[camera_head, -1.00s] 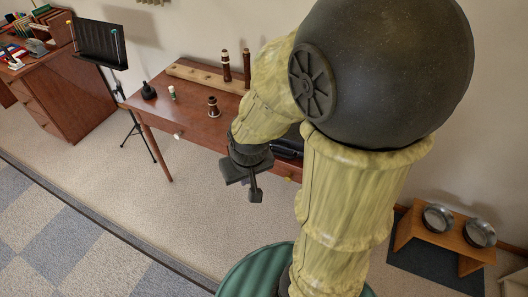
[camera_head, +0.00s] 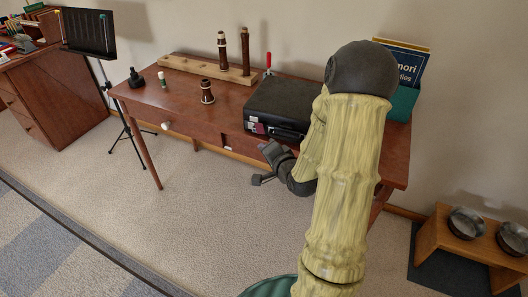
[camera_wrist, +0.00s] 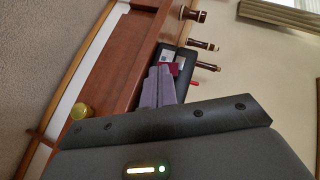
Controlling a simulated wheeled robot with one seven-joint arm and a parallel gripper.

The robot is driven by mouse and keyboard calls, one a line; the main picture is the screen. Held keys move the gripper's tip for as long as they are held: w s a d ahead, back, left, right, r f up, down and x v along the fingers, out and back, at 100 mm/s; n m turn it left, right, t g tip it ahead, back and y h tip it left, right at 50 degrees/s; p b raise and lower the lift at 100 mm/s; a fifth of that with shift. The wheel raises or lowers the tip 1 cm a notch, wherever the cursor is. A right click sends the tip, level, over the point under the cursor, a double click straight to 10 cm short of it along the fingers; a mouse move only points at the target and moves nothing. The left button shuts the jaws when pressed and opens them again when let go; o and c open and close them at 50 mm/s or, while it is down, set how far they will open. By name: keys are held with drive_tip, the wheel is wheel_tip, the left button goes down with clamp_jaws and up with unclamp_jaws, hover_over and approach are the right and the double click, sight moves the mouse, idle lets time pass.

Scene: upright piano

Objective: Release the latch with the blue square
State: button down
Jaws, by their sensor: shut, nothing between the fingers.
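A black case (camera_head: 290,103) lies closed on the wooden table, its front side toward me. Its front carries a small red tag (camera_head: 259,128) and a pale label; both also show beyond my fingers in the wrist view. A latch with a blue square cannot be made out in either view; part of the case front is hidden behind my fingers in the wrist view. My gripper (camera_head: 258,180) is shut and empty, in front of the table's front edge and below the case. Its fingers (camera_wrist: 159,87) sit together in the wrist view, pointing toward the case (camera_wrist: 184,60).
The table (camera_head: 190,110) also bears a wooden stand (camera_head: 205,69) with dark woodwind joints, small bottles, a red-handled tool (camera_head: 268,61) and a teal holder (camera_head: 402,103) with a book. A music stand (camera_head: 90,32) is at left. Floor before the table is clear.

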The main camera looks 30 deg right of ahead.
sight(258, 128)
drive_tip(key=d+f+m+t+b, duration=0.2)
drive_tip(key=m, duration=0.1)
drive_tip(key=d+f+m+t+b, duration=0.1)
drive_tip(key=d, duration=0.1)
drive_tip(key=shift+s+m+t+h+b, duration=0.3)
drive_tip(key=shift+m+h+b, duration=0.05)
drive_tip(key=shift+m+h, duration=0.05)
drive_tip(key=w+b, duration=0.1)
drive_tip(key=w, duration=0.9)
drive_tip(key=shift+d, duration=0.2)
